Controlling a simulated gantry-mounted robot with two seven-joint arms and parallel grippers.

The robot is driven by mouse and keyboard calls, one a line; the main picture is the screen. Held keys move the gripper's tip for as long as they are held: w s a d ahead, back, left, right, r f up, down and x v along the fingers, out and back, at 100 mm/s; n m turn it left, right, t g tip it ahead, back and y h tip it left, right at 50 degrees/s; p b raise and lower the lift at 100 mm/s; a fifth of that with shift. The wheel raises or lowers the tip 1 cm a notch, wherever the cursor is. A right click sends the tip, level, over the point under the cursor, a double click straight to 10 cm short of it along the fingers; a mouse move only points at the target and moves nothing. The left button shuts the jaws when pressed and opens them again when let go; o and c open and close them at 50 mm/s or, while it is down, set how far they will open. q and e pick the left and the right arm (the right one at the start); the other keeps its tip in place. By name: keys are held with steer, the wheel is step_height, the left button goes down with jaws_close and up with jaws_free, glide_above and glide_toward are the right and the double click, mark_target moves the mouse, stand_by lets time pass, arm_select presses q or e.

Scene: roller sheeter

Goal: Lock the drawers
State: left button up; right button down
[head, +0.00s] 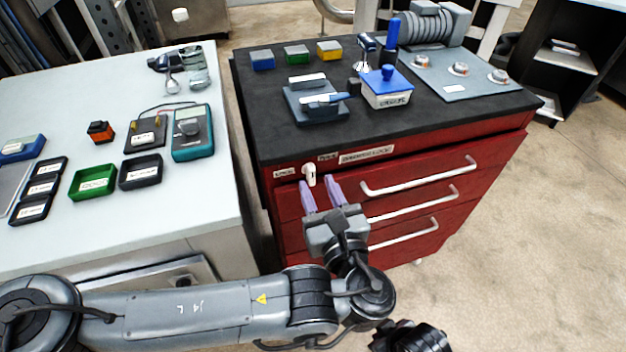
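A red drawer cabinet (420,210) with a black top stands in the middle. Its front has several drawers with silver handles (420,176). A small white lock lever (309,174) sits at the upper left of the front, beside a small label and below the top edge. My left gripper (321,194) is in front of the cabinet just below and to the right of the lever. Its two purple fingers are spread with a gap between them and appear empty. Whether a finger touches the lever cannot be told.
A pale workbench (100,225) on the left holds a green tray (93,182), black trays and a teal meter (193,132). On the cabinet top are a blue-lidded box (386,88), coloured blocks and a grey motor (425,24). The floor at right is clear.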

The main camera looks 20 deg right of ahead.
mark_target(312, 176)
arm_select(q)
steer(key=shift+w+d+b, duration=0.15)
steer(key=shift+w+b, duration=0.25)
steer(key=shift+w, duration=1.45)
jaws_close()
